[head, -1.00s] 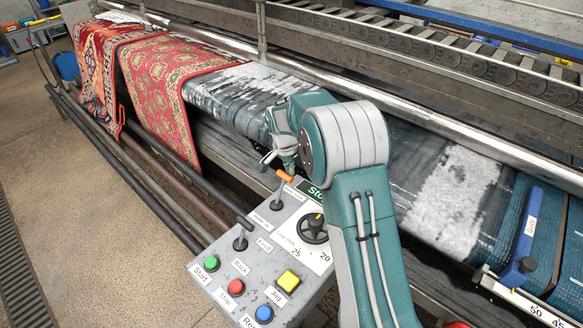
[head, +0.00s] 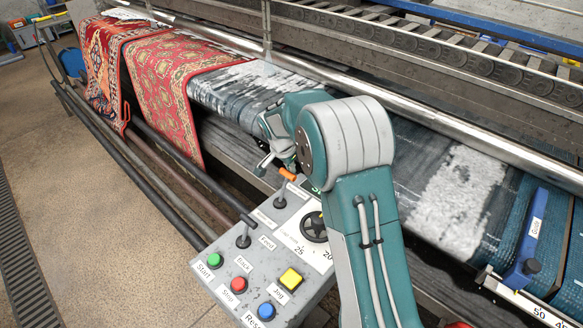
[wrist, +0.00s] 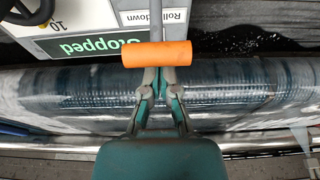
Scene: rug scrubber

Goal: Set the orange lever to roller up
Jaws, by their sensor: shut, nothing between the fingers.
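The orange lever (head: 287,173) stands up from the grey control panel, a short orange bar on a grey shaft. In the wrist view the orange bar (wrist: 157,54) lies crosswise just past my fingertips, with its shaft running to the top edge. My gripper (head: 265,163) is shut and empty, beside the lever on its far left side in the head view. In the wrist view the tips of my gripper (wrist: 160,72) come right up to the bar; I cannot tell whether they touch. A "Roll down" label (wrist: 160,17) shows beside the shaft.
A green display (wrist: 100,46) reads "Stopped". The wet roller bed (head: 235,95) and red rugs (head: 165,85) lie behind. My arm hides the panel's right side.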

